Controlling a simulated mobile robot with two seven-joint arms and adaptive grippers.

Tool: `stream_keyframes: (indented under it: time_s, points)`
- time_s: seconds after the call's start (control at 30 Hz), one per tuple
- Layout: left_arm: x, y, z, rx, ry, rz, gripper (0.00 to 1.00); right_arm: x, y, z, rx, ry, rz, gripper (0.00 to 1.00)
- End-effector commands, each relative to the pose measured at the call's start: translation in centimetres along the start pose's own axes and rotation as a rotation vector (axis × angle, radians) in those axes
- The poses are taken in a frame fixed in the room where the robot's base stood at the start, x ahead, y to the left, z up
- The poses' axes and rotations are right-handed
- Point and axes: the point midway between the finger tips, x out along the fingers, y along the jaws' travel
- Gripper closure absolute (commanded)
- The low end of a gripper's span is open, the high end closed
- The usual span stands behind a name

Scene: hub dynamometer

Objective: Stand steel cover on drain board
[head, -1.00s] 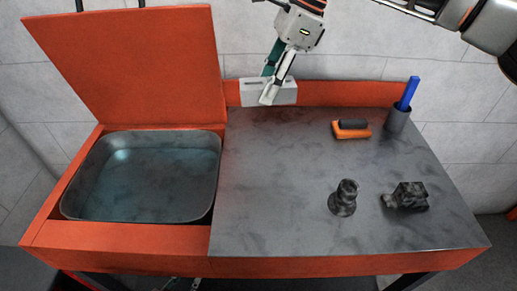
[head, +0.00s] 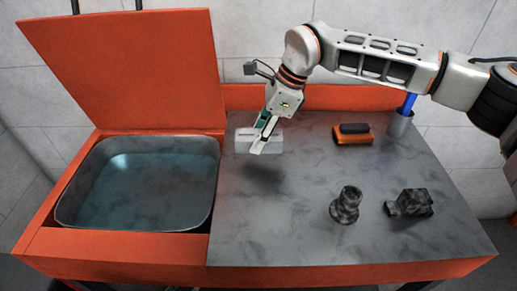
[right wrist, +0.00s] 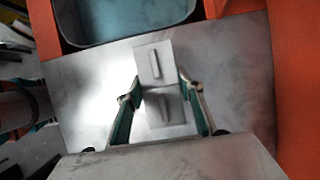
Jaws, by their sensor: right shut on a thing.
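The steel cover (head: 246,147) is a light grey, boxy piece with long narrow marks like slots or bars on its face. My right gripper (head: 257,148) is shut on it, near its middle. In the right wrist view, the cover (right wrist: 152,72) sits between the two fingers of the gripper (right wrist: 160,85). A dark shadow below suggests that the cover is held above the grey mottled worktop (head: 300,230), which looks like the drain board. The gripper hides part of the cover. My left gripper is not in view.
A metal basin (head: 140,190) with a raised red lid (head: 120,70) is at left. An orange-and-black block (head: 353,139) and a grey cup (head: 401,124) with a blue stick stand at back right. Two dark mottled parts (head: 346,205) (head: 411,203) stand nearer the front. The front middle is clear.

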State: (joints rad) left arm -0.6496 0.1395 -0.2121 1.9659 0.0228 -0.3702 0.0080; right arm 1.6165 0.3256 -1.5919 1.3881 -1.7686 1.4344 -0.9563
Motion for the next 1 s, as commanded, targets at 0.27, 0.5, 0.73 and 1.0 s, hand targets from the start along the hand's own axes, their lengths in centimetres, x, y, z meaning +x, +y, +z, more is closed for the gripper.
stream_keyframes:
  time_s: [0.27,0.5,0.73,1.0]
  points:
    - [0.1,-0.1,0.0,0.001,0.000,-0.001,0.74,1.9,0.0,-0.7,0.000,-0.001,0.000,0.96]
    - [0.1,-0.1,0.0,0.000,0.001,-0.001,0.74,4.3,0.0,-1.8,0.000,-0.002,-0.001,0.96]
    - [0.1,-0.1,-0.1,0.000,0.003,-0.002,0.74,4.3,0.0,-1.8,-0.001,-0.002,-0.002,0.96]
    - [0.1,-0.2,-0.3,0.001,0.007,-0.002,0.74,4.7,0.0,-1.9,0.000,0.000,0.000,0.46]
